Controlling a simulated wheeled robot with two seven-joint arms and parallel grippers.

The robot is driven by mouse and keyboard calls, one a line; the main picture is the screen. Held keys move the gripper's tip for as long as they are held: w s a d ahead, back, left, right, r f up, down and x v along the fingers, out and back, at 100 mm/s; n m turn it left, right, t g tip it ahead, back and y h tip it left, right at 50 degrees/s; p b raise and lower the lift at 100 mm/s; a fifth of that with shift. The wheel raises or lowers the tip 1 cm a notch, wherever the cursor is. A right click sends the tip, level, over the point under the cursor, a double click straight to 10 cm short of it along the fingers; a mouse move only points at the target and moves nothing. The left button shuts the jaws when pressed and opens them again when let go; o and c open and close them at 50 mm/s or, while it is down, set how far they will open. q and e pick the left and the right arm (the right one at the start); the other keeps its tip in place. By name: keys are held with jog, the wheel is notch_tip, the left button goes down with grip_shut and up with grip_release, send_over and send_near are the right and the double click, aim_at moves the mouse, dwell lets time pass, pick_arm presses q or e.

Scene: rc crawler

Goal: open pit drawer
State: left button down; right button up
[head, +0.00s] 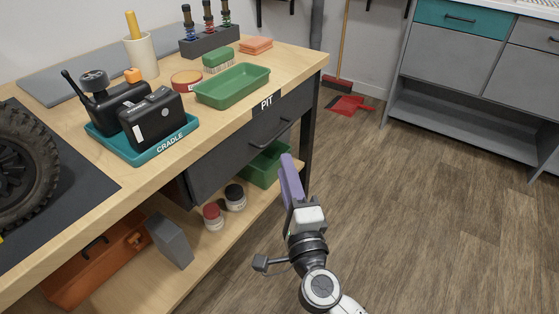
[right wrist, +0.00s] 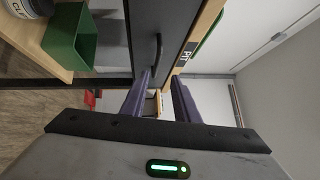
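The pit drawer (head: 222,163) is a dark grey front under the bench top, below the "PIT" label (head: 267,103). Its dark bar handle (head: 268,136) runs along the front and shows in the right wrist view (right wrist: 158,52). I cannot tell whether the drawer is fully shut. My right gripper (head: 289,160) has purple fingers and is in front of the drawer's right part, near the handle. In the right wrist view its fingers (right wrist: 160,77) are apart with nothing between them, and the handle lies just beyond the tips. My left gripper is not in view.
The bench top (head: 225,118) holds a green tray (head: 232,85), a teal cradle (head: 150,150) with black devices and a wheel (head: 25,160). The lower shelf (head: 208,250) holds jars, a green bin (head: 262,165) and a grey block (head: 169,241). Open floor (head: 430,220) lies to the right.

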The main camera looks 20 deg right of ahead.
jog(key=w+d+b, duration=0.1)
jog(key=w+b, duration=0.1)
jog(key=w, duration=0.8)
jog(key=shift+w+d+r+m, duration=0.3)
jog(key=shift+d+r+m, duration=0.05)
jog(key=shift+d+m, duration=0.05)
jog(key=shift+h, duration=0.3)
grip_shut()
